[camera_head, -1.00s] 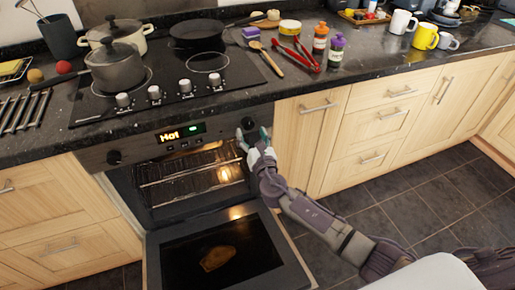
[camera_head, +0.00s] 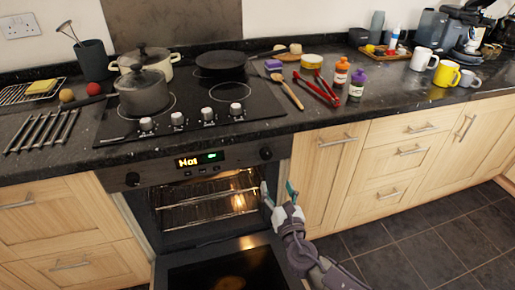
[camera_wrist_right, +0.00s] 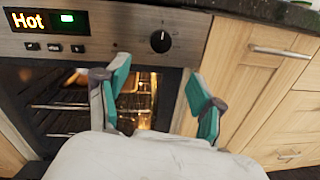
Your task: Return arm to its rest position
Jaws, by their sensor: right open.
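My right gripper (camera_head: 279,192) is open and empty, in front of the right edge of the oven opening in the head view. Its two teal-tipped fingers stand apart in the right wrist view (camera_wrist_right: 157,85), below the right oven knob (camera_wrist_right: 161,41). The knob also shows in the head view (camera_head: 266,153), above the gripper and apart from it. The oven (camera_head: 140,180) is lit inside, its display reads "Hot", and its door (camera_head: 185,277) is folded down. My left gripper does not show.
Wire racks (camera_head: 205,196) sit inside the oven. The black counter edge (camera_head: 330,118) runs above. Pots, a pan, red tongs (camera_head: 315,90), bottles and mugs stand on top. Wooden cabinets (camera_head: 325,180) flank the oven. The tiled floor (camera_head: 400,250) at lower right is clear.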

